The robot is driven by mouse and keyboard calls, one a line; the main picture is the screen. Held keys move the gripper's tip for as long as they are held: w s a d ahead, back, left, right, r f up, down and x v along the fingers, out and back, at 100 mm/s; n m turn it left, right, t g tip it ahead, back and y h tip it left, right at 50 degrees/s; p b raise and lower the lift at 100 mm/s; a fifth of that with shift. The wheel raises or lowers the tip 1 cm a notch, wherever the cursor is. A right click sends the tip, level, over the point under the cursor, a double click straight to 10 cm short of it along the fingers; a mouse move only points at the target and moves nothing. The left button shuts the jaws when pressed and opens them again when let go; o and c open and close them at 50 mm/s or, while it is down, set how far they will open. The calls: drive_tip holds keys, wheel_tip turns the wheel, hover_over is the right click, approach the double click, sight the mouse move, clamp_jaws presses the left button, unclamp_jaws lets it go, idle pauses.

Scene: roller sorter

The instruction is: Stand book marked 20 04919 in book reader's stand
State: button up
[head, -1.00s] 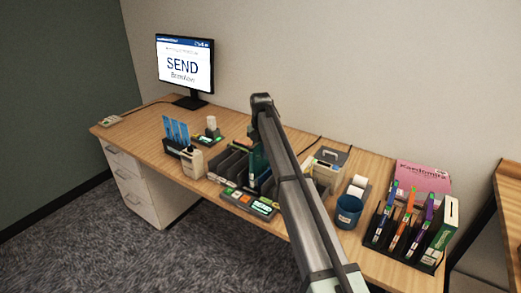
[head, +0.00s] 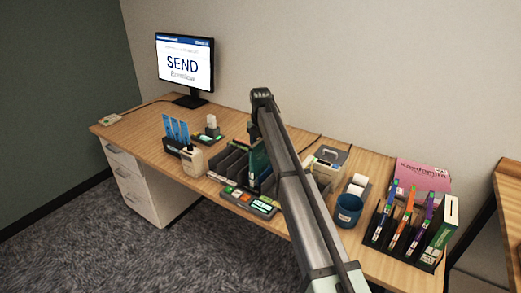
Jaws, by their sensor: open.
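A dark green book (head: 257,164) stands upright at the right end of a dark slotted rack (head: 232,162) in the middle of the desk. Its marking cannot be read, so I cannot tell whether it is 20 04919. My gripper (head: 252,133) is just above this book at the far end of my arm. It is open, small and mostly hidden by my arm; any contact with the book cannot be made out. Which item is the book reader's stand is not clear. A low panel (head: 248,202) with lit displays lies in front of the rack.
A black rack (head: 379,238) with several coloured-spine books stands at the right, beside a green-and-white block (head: 440,235) and a pink booklet (head: 423,178).

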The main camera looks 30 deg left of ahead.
wheel_tip(320, 180, up, 12)
drive_tip(key=shift+r, duration=0.1)
idle(0.4)
idle(0.4)
